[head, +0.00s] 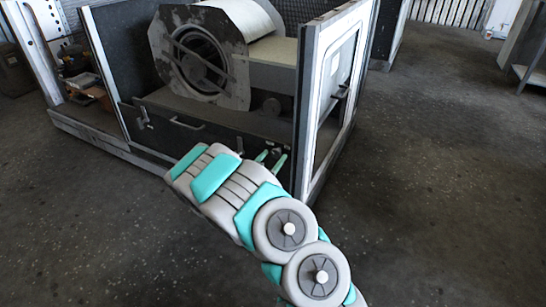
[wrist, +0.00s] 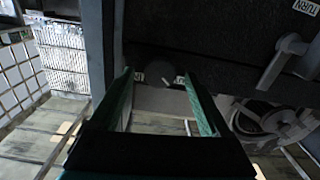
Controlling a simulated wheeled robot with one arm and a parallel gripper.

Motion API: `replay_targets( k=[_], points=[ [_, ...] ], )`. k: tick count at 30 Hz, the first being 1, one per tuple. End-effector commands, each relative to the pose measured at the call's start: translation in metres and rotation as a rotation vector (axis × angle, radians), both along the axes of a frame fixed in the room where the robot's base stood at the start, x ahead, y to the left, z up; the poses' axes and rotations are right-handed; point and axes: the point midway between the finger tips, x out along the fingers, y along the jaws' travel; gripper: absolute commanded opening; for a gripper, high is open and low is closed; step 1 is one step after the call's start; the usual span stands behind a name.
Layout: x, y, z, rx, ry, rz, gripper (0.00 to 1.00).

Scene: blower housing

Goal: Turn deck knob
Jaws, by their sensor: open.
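A dark round knob (head: 271,107), which looks like the deck knob, sits at the right of the housing deck, right of the round blower (head: 203,62). In the wrist view a dark round disc (wrist: 158,72), likely the same knob, shows beyond and between my fingertips. My gripper (head: 271,160) is open with two green fingers, in front of the housing's dark front panel, below the knob in the head view. In the wrist view my gripper (wrist: 157,78) looks empty. Whether the fingers reach the knob's depth is hard to tell.
A lever handle (wrist: 285,58) sits on the dark panel at the wrist view's right, near a "TURN" label (wrist: 308,7). A bar handle (head: 187,125) is on the front panel. An upright framed door (head: 331,95) stands right of my gripper. Floor (head: 430,180) at right is clear.

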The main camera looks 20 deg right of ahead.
Motion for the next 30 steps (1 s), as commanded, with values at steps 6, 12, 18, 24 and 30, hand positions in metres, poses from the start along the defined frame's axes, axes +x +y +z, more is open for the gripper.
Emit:
replay_targets(
  k=[6, 12, 18, 24, 30],
  points=[
    [0.0033, -0.0035, 0.0001, 0.001, -0.001, 0.001, 0.81],
    [0.0031, -0.0035, 0.0001, 0.0, 0.0, 0.001, 0.8],
    [0.003, -0.0035, 0.0001, 0.0, 0.0, 0.001, 0.57],
    [0.003, -0.0035, 0.0001, 0.0, 0.0, 0.001, 0.35],
    [0.0028, -0.0036, 0.0, 0.0, 0.0, 0.001, 0.12]
  ],
)
